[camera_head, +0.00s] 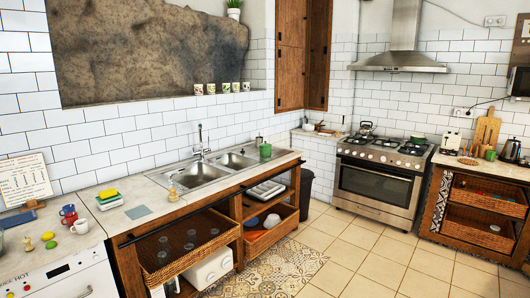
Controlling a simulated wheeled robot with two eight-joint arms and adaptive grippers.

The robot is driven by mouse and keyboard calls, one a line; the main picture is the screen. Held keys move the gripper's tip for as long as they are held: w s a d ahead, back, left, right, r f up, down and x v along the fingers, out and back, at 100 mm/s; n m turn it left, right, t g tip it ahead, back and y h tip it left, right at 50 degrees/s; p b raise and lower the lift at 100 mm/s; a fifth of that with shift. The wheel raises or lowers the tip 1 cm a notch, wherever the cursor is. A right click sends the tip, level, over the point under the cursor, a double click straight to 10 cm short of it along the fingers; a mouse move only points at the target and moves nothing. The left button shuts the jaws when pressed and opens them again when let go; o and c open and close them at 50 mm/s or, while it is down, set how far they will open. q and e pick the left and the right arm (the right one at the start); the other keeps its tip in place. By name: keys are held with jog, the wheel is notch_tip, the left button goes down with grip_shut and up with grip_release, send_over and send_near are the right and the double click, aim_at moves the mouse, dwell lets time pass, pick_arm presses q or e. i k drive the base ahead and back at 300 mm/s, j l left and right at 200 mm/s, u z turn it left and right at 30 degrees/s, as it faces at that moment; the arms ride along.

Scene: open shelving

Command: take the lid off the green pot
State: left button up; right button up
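A small green pot (417,140) sits at the right back of the stove (380,175), far across the room. It is too small to tell its lid apart from its body. Neither of my grippers is in view.
A counter with a double sink (205,172) runs along the left wall, with mugs (79,226) and sponges (109,195) on it. A green cup (265,150) stands by the sink. A wooden cabinet (480,205) is at right. The tiled floor (375,255) is clear.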

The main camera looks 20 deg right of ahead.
aim_at(266, 151)
jog(key=i+l+z, duration=0.25)
jog(key=i+z, duration=0.2)
jog(key=i, duration=0.3)
jog(key=i+z, duration=0.5)
jog(key=i, duration=0.3)
jog(key=i+j+z, duration=0.3)
jog(key=i+z, duration=0.15)
jog(key=i, duration=0.3)
jog(key=i+l, duration=0.15)
jog(key=i, duration=1.2)
jog(key=i+u, duration=0.25)
jog(key=u, duration=0.15)
jog(key=i+u, duration=0.2)
jog(key=u, duration=0.15)
jog(key=i+l+u, duration=0.2)
jog(key=u, duration=0.2)
jog(key=i+l+u, duration=0.2)
jog(key=u, duration=0.2)
